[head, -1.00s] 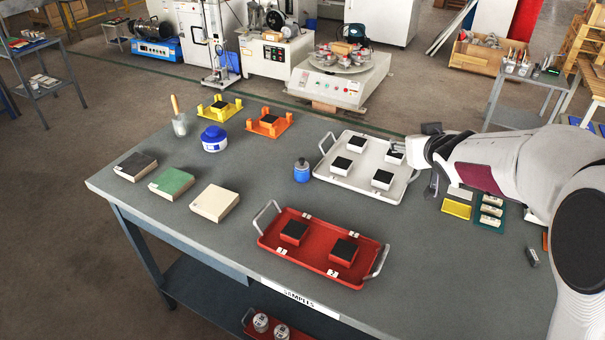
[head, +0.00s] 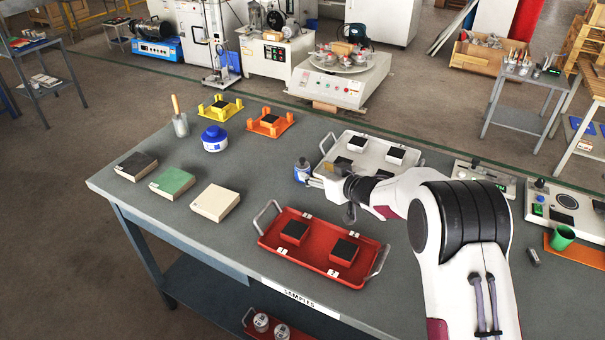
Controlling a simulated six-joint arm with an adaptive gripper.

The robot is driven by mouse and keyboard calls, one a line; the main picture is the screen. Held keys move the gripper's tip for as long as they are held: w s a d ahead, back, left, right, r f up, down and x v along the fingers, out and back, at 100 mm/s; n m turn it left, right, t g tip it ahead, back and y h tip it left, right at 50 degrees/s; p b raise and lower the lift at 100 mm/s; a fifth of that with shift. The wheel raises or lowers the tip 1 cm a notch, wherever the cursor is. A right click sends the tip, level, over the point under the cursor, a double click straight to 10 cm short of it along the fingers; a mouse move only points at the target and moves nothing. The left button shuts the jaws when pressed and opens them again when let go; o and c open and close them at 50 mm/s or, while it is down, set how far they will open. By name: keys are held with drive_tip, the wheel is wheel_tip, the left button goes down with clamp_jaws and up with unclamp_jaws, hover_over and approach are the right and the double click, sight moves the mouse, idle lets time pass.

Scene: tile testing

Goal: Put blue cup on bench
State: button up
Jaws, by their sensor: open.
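A small blue cup-like container (head: 302,171) with a grey top stands upright on the grey bench (head: 250,255), just left of the white tray. My gripper (head: 317,177) is open, close beside its right side and over the tray's left end. I cannot tell whether the fingers touch the container. The arm hides part of the white tray. A wider white tub with a blue lid (head: 214,138) stands further left on the bench.
The white tray (head: 322,151) and red tray (head: 275,252) hold black-topped blocks. Three slabs (head: 172,182) lie at left, with yellow (head: 220,107) and orange (head: 270,124) holders behind. Bare bench lies between slabs and red tray.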

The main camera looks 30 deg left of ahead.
sight(307, 171)
drive_tip(key=shift+s+a+f, duration=0.25)
drive_tip(key=shift+a+f, duration=0.1)
drive_tip(key=shift+a, duration=0.05)
drive_tip(key=shift+w+a, duration=0.1)
drive_tip(key=shift+x, duration=1.2)
drive_tip(key=shift+f, duration=0.1)
drive_tip(key=shift+x, duration=2.55)
drive_tip(key=shift+f, duration=0.1)
drive_tip(key=c, duration=1.3)
drive_tip(key=shift+c, duration=0.7)
